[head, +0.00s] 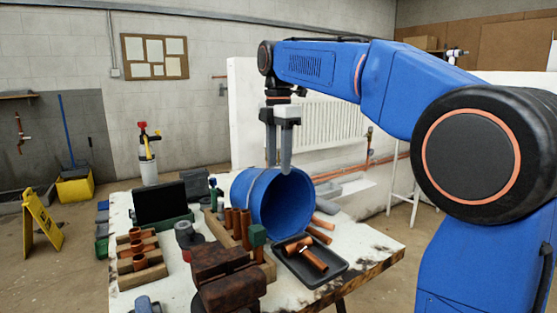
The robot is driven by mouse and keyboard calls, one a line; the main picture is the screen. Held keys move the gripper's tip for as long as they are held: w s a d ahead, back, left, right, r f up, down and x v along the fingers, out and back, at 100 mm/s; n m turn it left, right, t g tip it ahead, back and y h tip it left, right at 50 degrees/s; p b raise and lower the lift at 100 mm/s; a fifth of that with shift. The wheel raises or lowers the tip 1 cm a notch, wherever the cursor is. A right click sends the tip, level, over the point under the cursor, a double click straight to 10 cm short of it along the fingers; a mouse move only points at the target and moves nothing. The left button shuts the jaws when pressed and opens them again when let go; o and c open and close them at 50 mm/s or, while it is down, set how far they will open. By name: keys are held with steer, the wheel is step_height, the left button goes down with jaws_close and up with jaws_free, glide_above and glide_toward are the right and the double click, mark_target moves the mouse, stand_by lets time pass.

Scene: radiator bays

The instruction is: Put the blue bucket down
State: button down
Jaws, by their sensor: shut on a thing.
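The blue bucket (285,208) is tipped on its side over the middle of the worktable (373,246), its open mouth facing right and towards me. My gripper (279,164) points straight down, with its fingers shut on the bucket's upper rim. One grey finger shows in front of the rim and the other is partly hidden behind it. The bucket's underside is hidden by copper pieces in front, so I cannot tell whether it touches the table.
A black tray (322,274) with copper fittings lies just in front of the bucket. Upright copper pipes (240,226) and a rusty vice (227,278) stand in front and left. A black case (160,203) stands further left. The table's right corner is fairly clear.

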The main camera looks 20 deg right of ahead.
steer(key=c, duration=1)
jaws_free()
step_height(320, 180, up, 12)
